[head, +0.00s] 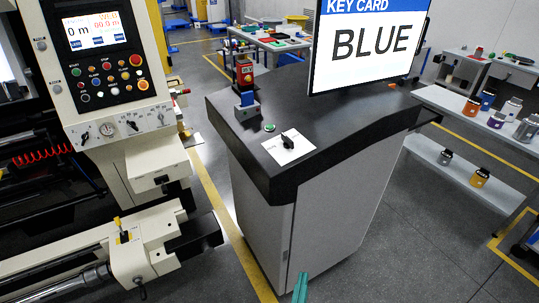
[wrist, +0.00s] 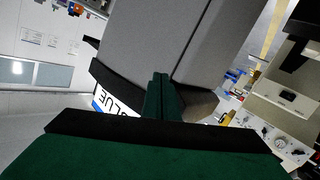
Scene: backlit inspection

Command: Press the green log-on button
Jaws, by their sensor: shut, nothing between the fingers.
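The green button (head: 269,127) is a small round green cap on the dark sloped top of the console (head: 228,110) in the head view. It sits just behind a white plate (head: 288,148) with a black rotary switch (head: 289,138). My gripper (head: 300,288) shows as a teal tip at the bottom edge, in front of the console's grey cabinet and far below the button. In the wrist view my gripper (wrist: 160,85) has its dark green fingers together and empty, with the console upside down beyond. The button is not visible there.
A large screen (head: 368,48) reading "KEY CARD BLUE" stands on the console. A red and blue device (head: 245,88) stands on its left edge. A machine with a control panel (head: 104,60) is close on the left. Shelves with jars (head: 480,130) stand at right. Floor right of the cabinet is clear.

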